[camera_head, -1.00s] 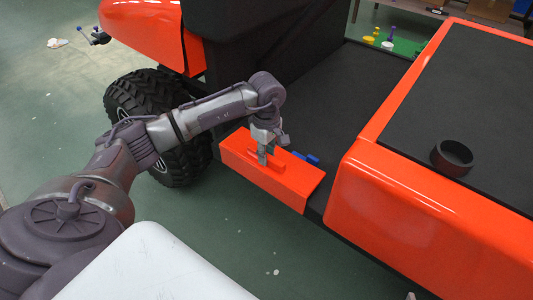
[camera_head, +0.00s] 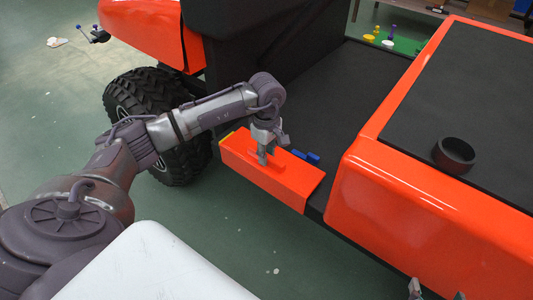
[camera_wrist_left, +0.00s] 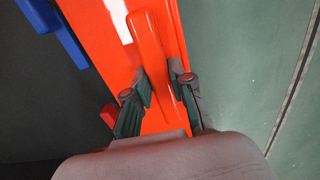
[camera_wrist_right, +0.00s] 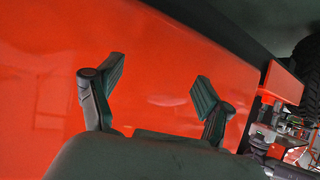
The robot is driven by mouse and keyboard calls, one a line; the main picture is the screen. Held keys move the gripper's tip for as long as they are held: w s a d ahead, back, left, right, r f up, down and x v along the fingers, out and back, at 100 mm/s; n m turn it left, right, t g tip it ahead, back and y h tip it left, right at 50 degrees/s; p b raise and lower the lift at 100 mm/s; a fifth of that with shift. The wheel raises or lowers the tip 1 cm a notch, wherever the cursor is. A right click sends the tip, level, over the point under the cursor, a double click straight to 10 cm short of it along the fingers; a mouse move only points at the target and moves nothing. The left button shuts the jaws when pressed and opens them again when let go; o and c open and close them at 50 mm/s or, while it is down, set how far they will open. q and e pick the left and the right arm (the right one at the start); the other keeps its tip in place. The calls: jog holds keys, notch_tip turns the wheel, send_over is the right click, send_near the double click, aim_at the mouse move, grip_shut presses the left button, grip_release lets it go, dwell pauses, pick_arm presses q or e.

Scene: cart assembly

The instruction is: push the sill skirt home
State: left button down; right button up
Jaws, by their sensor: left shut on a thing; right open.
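The sill skirt (camera_head: 290,188) is an orange panel with a raised grip bar, lying along the cart's side sill between the front wheel and the rear orange body. My left gripper (camera_head: 264,158) is over it from above. In the left wrist view, its fingers (camera_wrist_left: 162,90) are shut on the raised bar (camera_wrist_left: 150,50) of the skirt. My right gripper (camera_wrist_right: 160,75) is open and empty, facing the orange rear body panel (camera_wrist_right: 60,50). Its fingertips show at the bottom right of the head view (camera_head: 437,290). Whether the skirt sits flush is hard to tell.
A blue piece (camera_head: 306,156) lies behind the skirt at the floor's edge. The black front wheel (camera_head: 150,115) stands left. A black ring-shaped cup (camera_head: 454,155) sits on the rear deck. The dark cart floor (camera_head: 350,95) is mostly clear.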

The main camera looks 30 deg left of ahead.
aim_at(453, 250)
pick_arm(q)
jog(key=shift+f+b, duration=0.3)
jog(key=shift+f, duration=0.05)
pick_arm(e)
jog(key=shift+w+a+r+t+y, duration=0.15)
jog(key=shift+w+r+t, duration=0.25)
jog(key=shift+r, duration=0.15)
jog(key=shift+w+a+r+t+y, duration=0.15)
jog(key=shift+w+r+t, duration=0.25)
jog(key=shift+r, duration=0.15)
pick_arm(q)
jog(key=shift+f, duration=0.35)
pick_arm(e)
jog(key=shift+w+a+r+t, duration=0.15)
jog(key=shift+a+r+t, duration=0.05)
jog(key=shift+r+t, duration=0.2)
